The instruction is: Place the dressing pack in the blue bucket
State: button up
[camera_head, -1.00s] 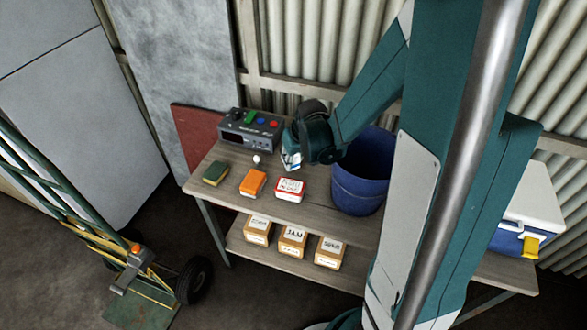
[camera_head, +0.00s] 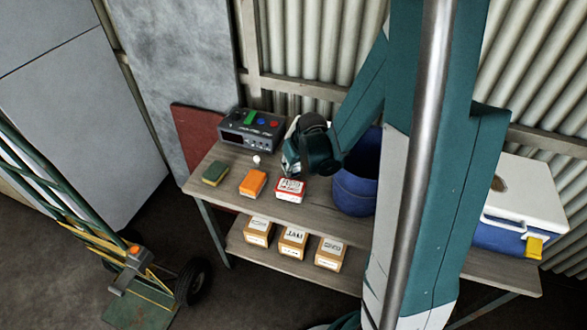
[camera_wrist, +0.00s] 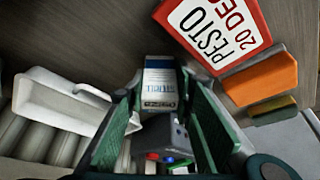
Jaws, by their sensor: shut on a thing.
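The dressing pack (camera_wrist: 160,80), a small white and blue box with printed text, is between the two green fingers of my gripper (camera_wrist: 160,92) in the wrist view. My gripper is shut on it. In the head view my gripper (camera_head: 300,165) hangs over the bench behind the red and white box, just left of the blue bucket, and hides the pack. The blue bucket (camera_head: 352,192) stands upright on the bench. My arm covers its right side and part of its opening.
A red and white box (camera_head: 290,190) marked PESTO in the wrist view (camera_wrist: 215,30), an orange box (camera_head: 253,183) and a green-yellow sponge (camera_head: 215,174) line the bench front. A grey control box (camera_head: 252,128) stands behind. A white-lidded cooler (camera_head: 525,190) is at right.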

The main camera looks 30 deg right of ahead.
jog(key=shift+f, duration=0.25)
jog(key=o, duration=0.8)
jog(key=shift+c, duration=0.2)
jog(key=shift+r, duration=0.3)
jog(key=p+v, duration=0.2)
jog(key=v, duration=0.9)
jog(key=shift+s+r+p, duration=0.15)
jog(key=shift+r+p, duration=0.25)
dwell(0.4)
